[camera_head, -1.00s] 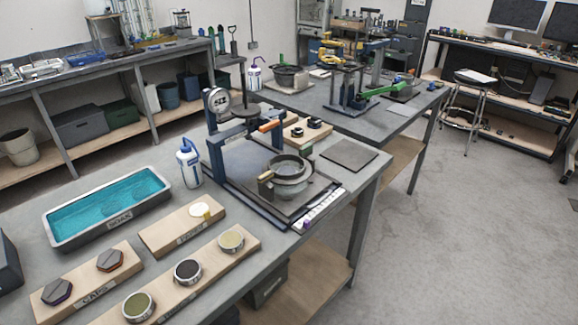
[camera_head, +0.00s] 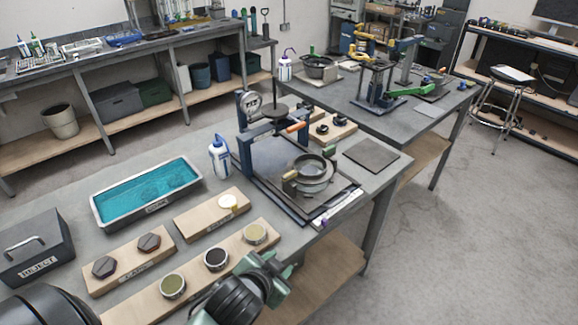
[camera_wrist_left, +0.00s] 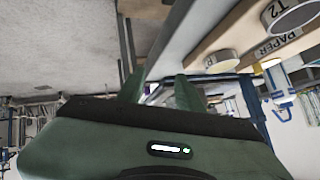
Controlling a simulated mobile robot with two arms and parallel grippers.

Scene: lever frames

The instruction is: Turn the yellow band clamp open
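A round metal pot (camera_head: 314,172) with a ring around it stands on the dark-framed press base, on the near bench. A small yellowish handle (camera_head: 290,175) sticks out at its left side; I take this as the yellow band clamp, but it is too small to see its exact setting. A green handle (camera_head: 329,150) shows at the pot's far side. My left gripper (camera_head: 275,270) is green, low in the head view, nearer to me than the pot and apart from it. In the left wrist view its two fingers (camera_wrist_left: 158,88) are spread with nothing held. My right gripper is not in view.
A blue press frame (camera_head: 262,150) with an orange lever (camera_head: 297,127) stands behind the pot. A white bottle (camera_head: 219,157), a soak tray (camera_head: 180,213), wooden boards with discs (camera_head: 130,262) and a reject box (camera_head: 38,250) stand left. A flat dark plate (camera_head: 371,156) lies right.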

